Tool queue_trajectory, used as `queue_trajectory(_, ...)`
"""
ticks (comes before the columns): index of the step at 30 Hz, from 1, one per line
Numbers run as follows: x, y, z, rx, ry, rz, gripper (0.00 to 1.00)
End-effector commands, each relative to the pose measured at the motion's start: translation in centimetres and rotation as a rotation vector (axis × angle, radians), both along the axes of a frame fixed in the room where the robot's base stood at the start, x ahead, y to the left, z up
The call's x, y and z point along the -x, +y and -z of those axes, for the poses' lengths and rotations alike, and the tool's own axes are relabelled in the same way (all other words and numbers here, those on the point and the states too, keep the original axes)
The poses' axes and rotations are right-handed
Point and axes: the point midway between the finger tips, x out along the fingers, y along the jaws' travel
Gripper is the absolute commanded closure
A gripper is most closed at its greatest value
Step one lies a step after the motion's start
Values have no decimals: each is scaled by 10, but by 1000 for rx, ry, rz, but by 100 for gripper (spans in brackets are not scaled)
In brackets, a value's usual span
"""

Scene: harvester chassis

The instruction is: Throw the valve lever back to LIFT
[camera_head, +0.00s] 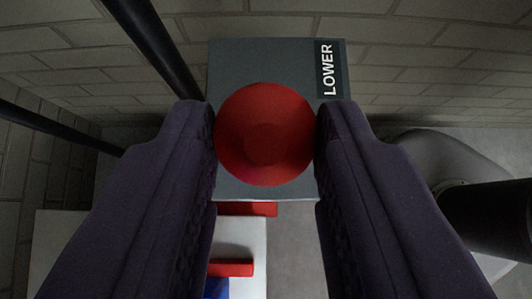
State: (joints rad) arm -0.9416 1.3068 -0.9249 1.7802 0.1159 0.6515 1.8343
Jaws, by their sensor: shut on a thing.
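The valve lever's round red knob (264,134) is in the middle of the camera_head view. My gripper (265,135) is shut on it, with one dark finger against its left side and one against its right side. Behind the knob is a grey valve box (245,60) with a black label reading LOWER (328,69) at its upper right, turned on its side. The lever's shaft is hidden behind the knob. No LIFT label shows.
Black bars or hoses (155,45) run across the upper left. A white surface with red and blue pieces (240,239) lies below. A grey rounded part with a black cylinder (490,215) is at the right. Pale brick walls (440,45) surround the box.

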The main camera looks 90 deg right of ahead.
Motion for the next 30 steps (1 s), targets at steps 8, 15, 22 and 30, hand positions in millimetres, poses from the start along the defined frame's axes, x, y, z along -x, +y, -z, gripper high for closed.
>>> queue_trajectory(8,1,1,2,-2,2,-1,39)
queue_trajectory(15,0,8,-5,-2,2,-3,39)
queue_trajectory(22,1,41,-33,-3,1,-5,39)
queue_trajectory(30,3,62,-48,-3,2,-2,39)
